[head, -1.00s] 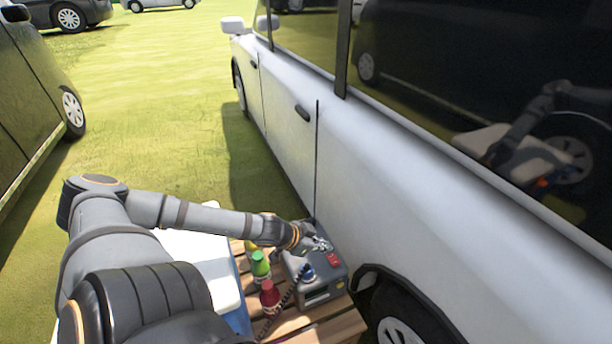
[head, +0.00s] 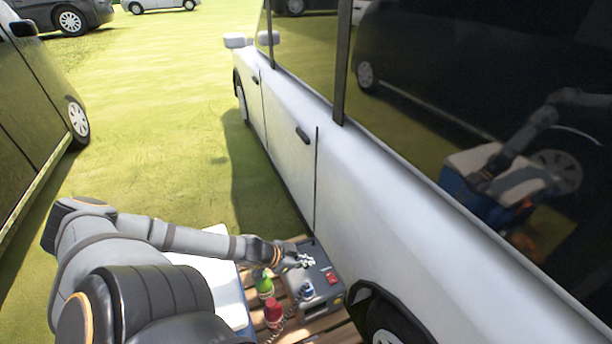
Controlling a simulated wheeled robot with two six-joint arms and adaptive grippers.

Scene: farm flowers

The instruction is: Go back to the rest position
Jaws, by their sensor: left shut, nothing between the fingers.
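My left gripper (head: 303,261) is shut and empty. It reaches in from the left and sits over the grey box-shaped device (head: 318,292) with a red switch (head: 332,278) and a blue knob-like part (head: 307,291) on top. I cannot tell whether the fingertips touch the device. My left arm covers part of the scene at the lower left. My right gripper does not show.
A wooden slatted surface (head: 318,328) holds the device, a green-capped bottle (head: 265,287) and a red bottle (head: 273,313). A white-topped cooler (head: 222,283) stands left. A white car (head: 300,155) is close on the right. Open grass (head: 170,110) lies ahead.

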